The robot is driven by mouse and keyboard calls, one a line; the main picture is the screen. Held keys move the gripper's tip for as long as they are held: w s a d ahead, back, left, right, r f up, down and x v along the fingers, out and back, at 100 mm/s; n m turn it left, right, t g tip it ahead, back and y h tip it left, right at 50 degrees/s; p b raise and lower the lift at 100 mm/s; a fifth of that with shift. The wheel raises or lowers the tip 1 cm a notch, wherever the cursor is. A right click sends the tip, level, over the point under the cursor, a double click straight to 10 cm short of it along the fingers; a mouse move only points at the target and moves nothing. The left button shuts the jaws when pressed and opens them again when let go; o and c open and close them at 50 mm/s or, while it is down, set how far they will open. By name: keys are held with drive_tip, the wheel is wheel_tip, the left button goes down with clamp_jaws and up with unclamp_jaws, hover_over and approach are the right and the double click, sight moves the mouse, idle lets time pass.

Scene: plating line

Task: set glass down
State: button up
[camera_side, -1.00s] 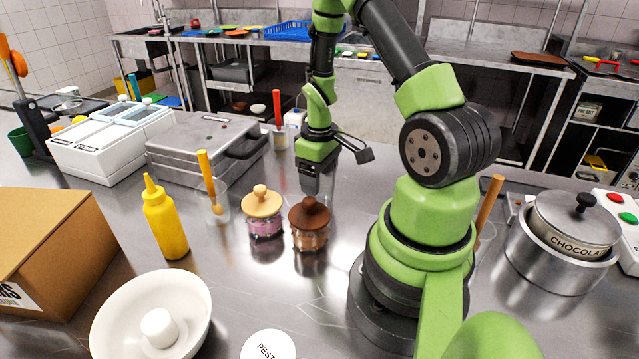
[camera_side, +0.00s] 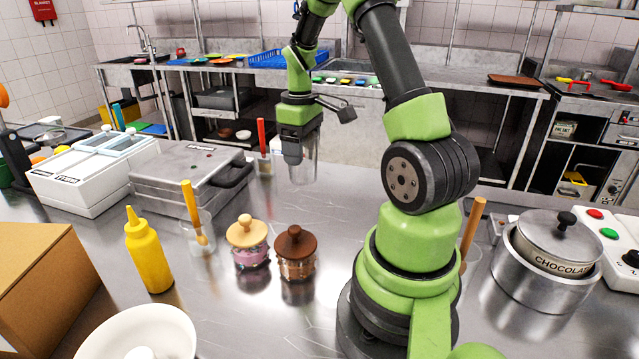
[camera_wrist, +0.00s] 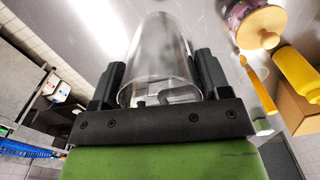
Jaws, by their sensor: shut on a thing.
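A clear, empty glass (camera_wrist: 160,60) is between the two dark fingers of my gripper (camera_wrist: 155,85) in the wrist view. In the side view my gripper (camera_side: 296,150) points down over the steel counter, behind the two lidded jars. The glass (camera_side: 309,165) shows faintly there at the fingers and is hard to make out. Whether its base touches the counter I cannot tell.
A jar with a cream lid (camera_side: 249,246) and one with a brown lid (camera_side: 295,256) stand in front. A glass with a yellow-handled tool (camera_side: 196,220), a yellow bottle (camera_side: 148,252) and a grey press (camera_side: 185,180) are to the left. A steel pot (camera_side: 545,270) is at right.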

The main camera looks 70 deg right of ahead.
drive_tip(key=d+n, duration=0.1)
drive_tip(key=d, duration=1.4)
drive_tip(key=f, duration=1)
drive_tip(key=shift+d, duration=0.3)
drive_tip(key=o, duration=1)
drive_tip(key=shift+f, duration=0.1)
